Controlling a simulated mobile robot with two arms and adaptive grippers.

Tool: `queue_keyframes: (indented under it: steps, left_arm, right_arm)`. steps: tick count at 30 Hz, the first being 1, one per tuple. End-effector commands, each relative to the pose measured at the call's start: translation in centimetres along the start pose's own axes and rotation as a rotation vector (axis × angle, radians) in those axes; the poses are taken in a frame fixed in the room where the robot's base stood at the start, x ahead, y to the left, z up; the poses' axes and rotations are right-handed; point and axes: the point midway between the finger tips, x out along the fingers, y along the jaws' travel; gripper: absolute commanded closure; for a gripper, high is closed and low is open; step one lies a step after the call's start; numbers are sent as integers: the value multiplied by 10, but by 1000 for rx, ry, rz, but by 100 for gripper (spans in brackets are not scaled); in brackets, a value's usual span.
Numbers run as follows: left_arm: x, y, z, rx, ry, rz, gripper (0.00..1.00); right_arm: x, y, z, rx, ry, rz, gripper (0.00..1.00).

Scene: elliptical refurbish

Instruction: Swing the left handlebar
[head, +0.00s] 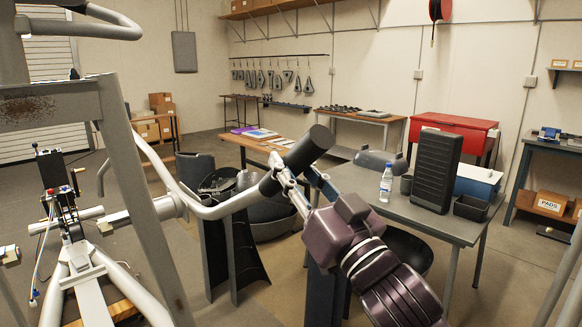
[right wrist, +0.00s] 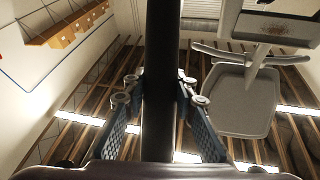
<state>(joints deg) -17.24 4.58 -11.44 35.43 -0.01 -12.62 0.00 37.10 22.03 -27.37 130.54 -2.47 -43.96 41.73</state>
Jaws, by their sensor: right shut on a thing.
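A handlebar, a bent silver tube (head: 222,207) with a black grip (head: 309,148), reaches out from the elliptical machine (head: 120,140) on the left of the head view. My right gripper (head: 283,178) is shut around the black grip, below its free end. In the right wrist view the grip (right wrist: 162,60) runs upright between the two finger pads of the gripper (right wrist: 161,95). A second silver bar (head: 105,25) with a dark upper part shows at the top left. I cannot tell which of the two is the left handlebar. My left gripper is not in view.
A grey table (head: 415,209) with a water bottle (head: 386,183) and a tall black box (head: 437,170) stands beyond my right arm. Dark curved covers (head: 232,250) stand on the floor behind the handlebar. A red chest (head: 453,131) is at the back.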

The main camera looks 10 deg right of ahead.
Motion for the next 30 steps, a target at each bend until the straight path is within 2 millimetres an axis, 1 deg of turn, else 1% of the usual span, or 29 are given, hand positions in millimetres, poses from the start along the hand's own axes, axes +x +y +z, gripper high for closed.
queue_keyframes:
  steps: [1, 2, 6, 14, 17, 20, 27, 30]
  left_arm:
    - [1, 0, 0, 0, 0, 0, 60]
    - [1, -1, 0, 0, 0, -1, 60]
    - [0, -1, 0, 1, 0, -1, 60]
    - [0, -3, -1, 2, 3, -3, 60]
    - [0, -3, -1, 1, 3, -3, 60]
    - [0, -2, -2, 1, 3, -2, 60]
    - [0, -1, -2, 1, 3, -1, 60]
    - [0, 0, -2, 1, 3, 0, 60]
  right_arm:
    - [-1, -1, 9, 5, -20, 0, 100]
    - [-1, -1, 9, 5, -19, 0, 72]
    - [0, 0, 6, 3, -13, 0, 56]
    - [-1, 0, 3, 1, -6, 0, 56]
    - [-6, 0, 3, 1, -6, 1, 56]
    - [-19, 0, 4, 1, -7, 0, 56]
    - [-58, 0, 4, 1, -10, 2, 56]
    - [-68, 0, 4, 2, -10, 1, 56]
